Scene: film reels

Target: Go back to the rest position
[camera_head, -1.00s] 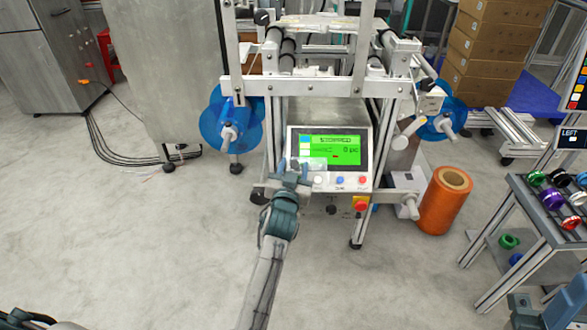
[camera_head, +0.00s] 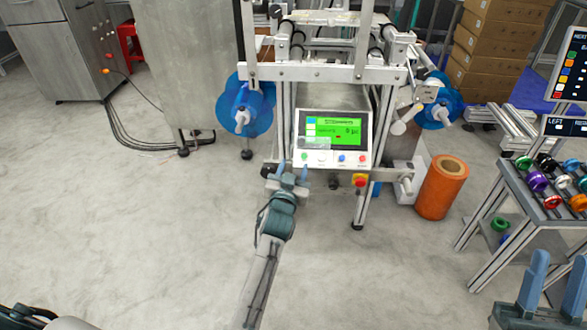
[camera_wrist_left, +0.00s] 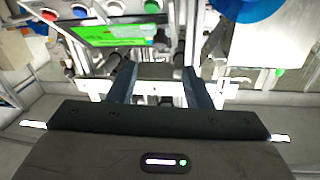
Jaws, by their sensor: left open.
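My left gripper (camera_head: 292,170) is open and empty, just in front of and below the control panel (camera_head: 322,160) of the machine. The panel has a green screen (camera_head: 338,132) and a row of coloured buttons under it; the screen's small text is hard to read. In the left wrist view, my left gripper's fingers (camera_wrist_left: 158,76) stand apart with nothing between them, and the panel buttons (camera_wrist_left: 80,11) are at the top left. My right gripper (camera_head: 559,262) is at the lower right corner, with its fingers apart and nothing seen between them.
A rack (camera_head: 507,206) with several coloured reels stands at the right, behind my right gripper. An orange roll (camera_head: 441,190) stands on the floor beside the machine. Blue reels (camera_head: 240,112) are on the machine's sides.

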